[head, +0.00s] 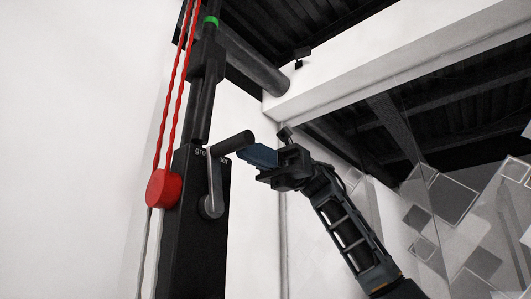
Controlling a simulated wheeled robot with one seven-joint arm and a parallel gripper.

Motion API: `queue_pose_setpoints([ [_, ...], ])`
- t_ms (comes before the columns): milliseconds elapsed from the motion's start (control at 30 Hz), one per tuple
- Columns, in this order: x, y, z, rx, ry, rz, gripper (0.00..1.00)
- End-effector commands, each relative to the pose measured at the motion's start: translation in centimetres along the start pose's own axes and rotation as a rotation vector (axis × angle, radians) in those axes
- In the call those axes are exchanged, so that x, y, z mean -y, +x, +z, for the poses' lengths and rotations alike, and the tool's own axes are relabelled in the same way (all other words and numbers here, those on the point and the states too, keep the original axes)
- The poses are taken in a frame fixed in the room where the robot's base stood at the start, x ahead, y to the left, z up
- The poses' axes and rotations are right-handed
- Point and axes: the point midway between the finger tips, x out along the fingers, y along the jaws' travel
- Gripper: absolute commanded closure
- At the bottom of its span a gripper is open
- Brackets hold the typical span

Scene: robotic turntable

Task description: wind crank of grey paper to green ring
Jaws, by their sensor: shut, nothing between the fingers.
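The crank (213,172) is a grey arm on the front of a tall black post. Its lower end is a round grey hub (211,206), and a dark cylindrical handle (233,143) sticks out at its top. A partly hidden label beginning "gre" stands behind the handle. A green ring (211,21) circles the dark rod high on the post. My gripper (243,155) has blue fingers, is shut and empty, and lies just right of and slightly below the handle's end. I cannot tell whether they touch.
A red pulley (164,188) with twisted red ropes (176,85) hangs along the post's left side. A white wall and beam (400,60) and patterned panels are at the right.

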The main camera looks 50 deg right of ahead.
Motion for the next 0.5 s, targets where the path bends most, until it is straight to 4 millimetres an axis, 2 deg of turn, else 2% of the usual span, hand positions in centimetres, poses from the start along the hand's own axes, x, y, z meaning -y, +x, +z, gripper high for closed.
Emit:
queue_pose_setpoints([
  [33,0.0,0.5,0.8,-0.05,-0.001,0.001,1.0],
  [333,0.0,3.0,0.8,-0.336,-0.001,0.001,1.0],
  [500,0.0,4.3,0.3,-0.322,-0.001,0.003,1.0],
])
